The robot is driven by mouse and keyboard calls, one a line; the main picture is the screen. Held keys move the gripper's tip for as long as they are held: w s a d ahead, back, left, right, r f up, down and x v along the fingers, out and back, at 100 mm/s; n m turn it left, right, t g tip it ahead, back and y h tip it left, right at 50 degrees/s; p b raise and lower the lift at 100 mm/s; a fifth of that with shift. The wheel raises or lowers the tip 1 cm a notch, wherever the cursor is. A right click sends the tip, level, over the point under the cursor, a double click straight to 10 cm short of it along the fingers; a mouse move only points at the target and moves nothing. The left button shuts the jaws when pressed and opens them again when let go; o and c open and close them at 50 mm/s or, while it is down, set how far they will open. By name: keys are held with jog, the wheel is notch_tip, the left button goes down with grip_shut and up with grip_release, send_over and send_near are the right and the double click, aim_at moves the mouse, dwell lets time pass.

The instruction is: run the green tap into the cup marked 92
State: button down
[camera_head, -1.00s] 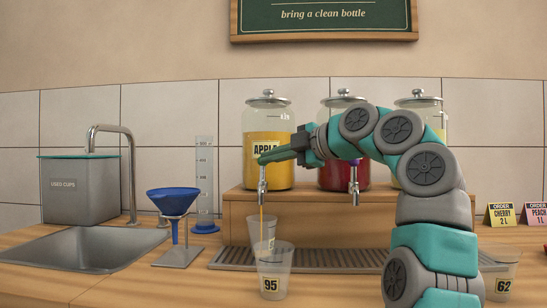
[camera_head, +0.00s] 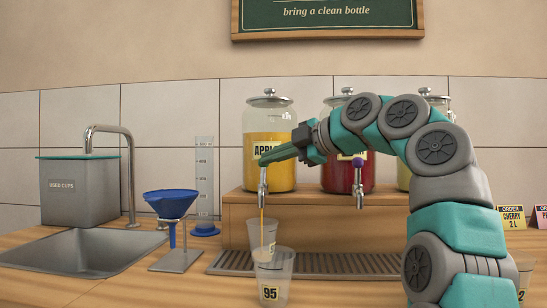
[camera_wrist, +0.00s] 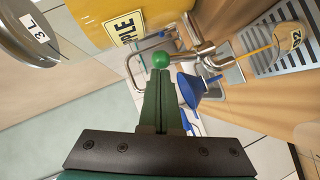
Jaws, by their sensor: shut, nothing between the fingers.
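The green tap's round knob (camera_wrist: 161,59) shows in the wrist view, on a metal tap below the yellow APPLE jar. The tap's spout (camera_head: 263,190) is in the head view, and a thin yellow stream (camera_head: 261,222) runs from it. The stream falls into a clear cup (camera_head: 258,234) on the drip tray. That cup's label, 92 (camera_wrist: 295,38), shows tilted in the wrist view. The liquid level is hard to tell. My gripper (camera_head: 264,158) is shut and empty, its fingertips at the green knob; whether they touch is unclear.
A clear cup marked 95 (camera_head: 272,280) stands in front of the filling cup. A red jar (camera_head: 345,172) with a purple-knobbed tap (camera_head: 359,180) is to the right. A blue funnel (camera_head: 171,203), measuring cylinder (camera_head: 204,185) and sink (camera_head: 80,250) lie left.

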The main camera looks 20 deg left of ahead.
jog(key=shift+w, duration=0.15)
jog(key=shift+a, duration=0.1)
dwell(0.3)
jog(key=shift+w+r, duration=0.15)
jog(key=shift+w, duration=0.3)
dwell(0.9)
dwell(3.9)
